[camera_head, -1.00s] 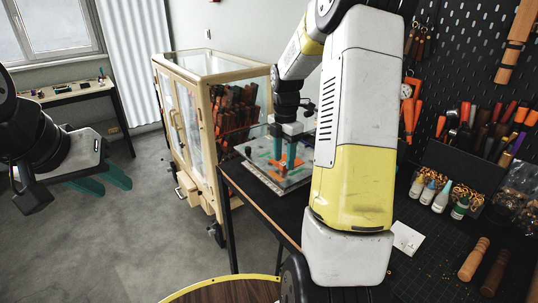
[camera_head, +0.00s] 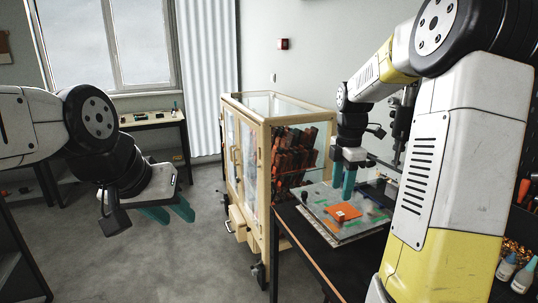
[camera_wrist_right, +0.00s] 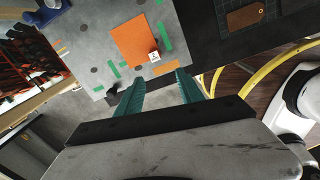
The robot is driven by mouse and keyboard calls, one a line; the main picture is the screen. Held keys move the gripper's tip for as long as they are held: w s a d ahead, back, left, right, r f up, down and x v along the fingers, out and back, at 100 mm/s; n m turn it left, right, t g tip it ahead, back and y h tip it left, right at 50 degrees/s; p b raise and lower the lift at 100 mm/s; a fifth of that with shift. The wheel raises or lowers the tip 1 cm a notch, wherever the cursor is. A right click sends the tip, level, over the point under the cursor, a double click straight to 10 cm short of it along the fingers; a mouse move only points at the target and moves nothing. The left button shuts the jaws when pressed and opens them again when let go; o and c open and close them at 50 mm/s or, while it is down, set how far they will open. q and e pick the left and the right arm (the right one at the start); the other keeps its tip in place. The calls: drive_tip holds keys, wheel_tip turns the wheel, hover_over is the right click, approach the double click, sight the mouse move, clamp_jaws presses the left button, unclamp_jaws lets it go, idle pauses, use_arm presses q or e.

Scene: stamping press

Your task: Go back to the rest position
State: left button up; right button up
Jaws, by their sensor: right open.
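My right gripper (camera_head: 343,181) has teal fingers and hangs over the far-left part of a grey press plate on the black table. In the right wrist view the right gripper (camera_wrist_right: 160,88) is open, with nothing between its fingers. An orange piece (camera_head: 342,212) with a small white block on it lies flat on the plate (camera_head: 318,192); it also shows in the right wrist view (camera_wrist_right: 130,38), ahead of the fingers and apart from them. My left gripper (camera_head: 170,213) hangs over the floor at the left, empty, its two teal fingers apart.
A wooden glass-sided cabinet (camera_head: 258,120) on wheels, with dark red and brown pieces inside, stands left of the table (camera_head: 305,250). A desk (camera_head: 150,122) stands under the window. Bottles (camera_head: 522,277) stand at the right edge. The grey floor in the middle is clear.

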drive_tip(key=s+a+r+m+t, duration=0.2)
drive_tip(key=s+a+m, duration=0.1)
drive_tip(key=s+m, duration=0.3)
drive_tip(key=s+a+r+m+t+y, duration=0.1)
drive_tip(key=s+a+r+m, duration=0.1)
drive_tip(key=s+a+m, duration=0.2)
drive_tip(key=s+a+r+m+t+y, duration=0.1)
drive_tip(key=s+a+r+m+t, duration=0.1)
drive_tip(key=s+m, duration=0.7)
drive_tip(key=shift+s+a+r+t, duration=0.3)
drive_tip(key=shift+s+a+r, duration=0.25)
drive_tip(key=shift+s+a, duration=0.3)
drive_tip(key=shift+w, duration=0.1)
drive_tip(key=shift+c, duration=0.7)
drive_tip(key=shift+d, duration=0.1)
